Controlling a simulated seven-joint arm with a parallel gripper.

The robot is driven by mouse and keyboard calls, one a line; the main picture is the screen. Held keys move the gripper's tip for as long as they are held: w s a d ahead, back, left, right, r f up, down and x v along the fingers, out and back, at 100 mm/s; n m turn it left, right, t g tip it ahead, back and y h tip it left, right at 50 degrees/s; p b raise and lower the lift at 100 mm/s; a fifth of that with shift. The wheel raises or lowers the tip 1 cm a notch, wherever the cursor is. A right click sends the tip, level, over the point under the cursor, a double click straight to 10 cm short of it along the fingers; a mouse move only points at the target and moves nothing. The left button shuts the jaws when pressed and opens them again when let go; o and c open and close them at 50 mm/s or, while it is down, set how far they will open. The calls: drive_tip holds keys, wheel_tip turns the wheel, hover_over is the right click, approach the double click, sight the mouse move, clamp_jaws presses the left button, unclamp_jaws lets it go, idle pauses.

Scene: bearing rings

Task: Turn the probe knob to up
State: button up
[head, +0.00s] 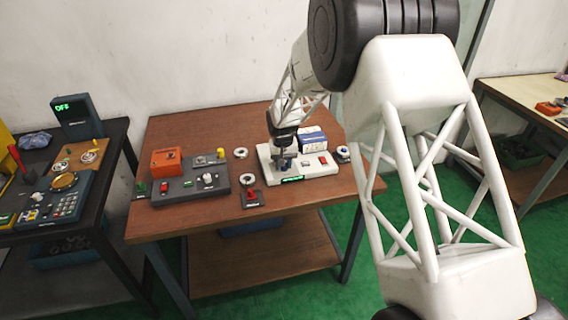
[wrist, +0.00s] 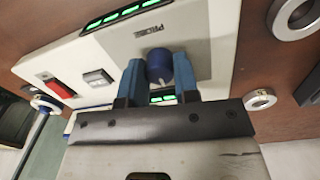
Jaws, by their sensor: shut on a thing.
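The probe knob (wrist: 159,62) is a dark blue round knob on a grey plate of a white panel box (wrist: 217,30), beside the printed word PROBE. My gripper (wrist: 159,80) has its two blue fingers on either side of the knob, shut on it. In the head view my gripper (head: 282,151) reaches down onto the white panel box (head: 325,170) on the brown table, and it largely hides the knob. I cannot tell which way the knob points.
The white box also carries a red switch (wrist: 57,85), a square button (wrist: 97,77) and a green-lit display (wrist: 125,14). Metal rings lie around it, one (wrist: 259,100) close to my gripper. A dark grey panel (head: 190,186) and an orange box (head: 166,161) stand left.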

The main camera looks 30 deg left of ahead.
drive_tip(key=n, duration=0.4)
drive_tip(key=shift+n, duration=2.2)
drive_tip(key=o, duration=0.9)
drive_tip(key=shift+r, duration=0.15)
drive_tip(key=shift+s+r, duration=0.1)
drive_tip(key=shift+r, duration=3.65)
